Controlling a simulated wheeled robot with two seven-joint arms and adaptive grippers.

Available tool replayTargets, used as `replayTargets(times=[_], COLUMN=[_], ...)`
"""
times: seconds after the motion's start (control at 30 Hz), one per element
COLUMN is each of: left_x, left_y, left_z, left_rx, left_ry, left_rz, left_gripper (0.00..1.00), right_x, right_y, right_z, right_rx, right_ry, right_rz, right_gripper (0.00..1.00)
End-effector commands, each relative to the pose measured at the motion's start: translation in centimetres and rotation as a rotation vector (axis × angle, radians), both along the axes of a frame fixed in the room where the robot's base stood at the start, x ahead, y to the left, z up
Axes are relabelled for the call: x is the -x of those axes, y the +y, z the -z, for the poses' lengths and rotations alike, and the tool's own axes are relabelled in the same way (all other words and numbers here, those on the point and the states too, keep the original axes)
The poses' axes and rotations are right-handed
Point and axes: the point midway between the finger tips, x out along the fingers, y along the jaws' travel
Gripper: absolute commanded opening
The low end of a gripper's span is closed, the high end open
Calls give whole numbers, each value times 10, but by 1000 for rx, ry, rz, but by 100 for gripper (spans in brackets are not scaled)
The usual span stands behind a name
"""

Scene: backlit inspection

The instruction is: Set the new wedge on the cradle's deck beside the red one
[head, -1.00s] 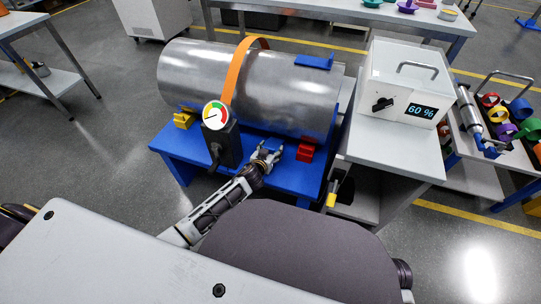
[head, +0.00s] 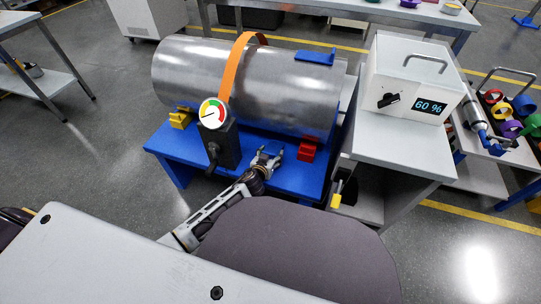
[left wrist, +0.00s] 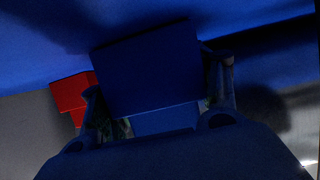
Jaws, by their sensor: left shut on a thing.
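My left gripper (head: 266,158) is low over the front of the blue cradle's deck (head: 260,182), between the dark gauge post and the red wedge (head: 307,150). In the left wrist view it is shut on a dark blue block (left wrist: 148,70), taken to be the new wedge. The block is in shadow and its full shape is unclear; whether it touches the deck I cannot tell. The red wedge also shows in the left wrist view (left wrist: 70,93), left of the block. It stands on the deck against the metal drum (head: 250,82). My right gripper is out of view.
The gauge (head: 212,113) on its post stands close left of my left gripper. An orange strap (head: 236,65) circles the drum. A white box reading 60 % (head: 412,78) stands on a grey cabinet at right.

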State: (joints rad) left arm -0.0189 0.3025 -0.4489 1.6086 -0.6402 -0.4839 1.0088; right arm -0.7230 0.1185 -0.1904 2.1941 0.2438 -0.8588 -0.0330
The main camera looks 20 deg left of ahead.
Motion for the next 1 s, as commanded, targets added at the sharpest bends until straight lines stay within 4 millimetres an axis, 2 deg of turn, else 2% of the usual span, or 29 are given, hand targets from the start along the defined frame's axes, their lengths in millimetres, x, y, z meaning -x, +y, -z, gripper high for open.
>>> replayTargets(times=[0.1, 0.13, 0.3, 0.8, 1.0], left_x=[-1, 0, 0, 0, 9], left_y=[0, 0, 0, 0, 0], left_z=[1, 2, 2, 0, -4], left_rx=[0, 0, 0, 0, 0], left_ry=[-2, 0, 0, 0, 1], left_rz=[0, -1, 0, 0, 1], left_gripper=[24, 65, 86, 86, 86], right_x=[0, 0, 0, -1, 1], right_y=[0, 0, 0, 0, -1], right_z=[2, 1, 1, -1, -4], right_rx=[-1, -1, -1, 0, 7], right_ry=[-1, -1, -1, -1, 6], right_rz=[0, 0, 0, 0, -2], right_gripper=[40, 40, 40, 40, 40])
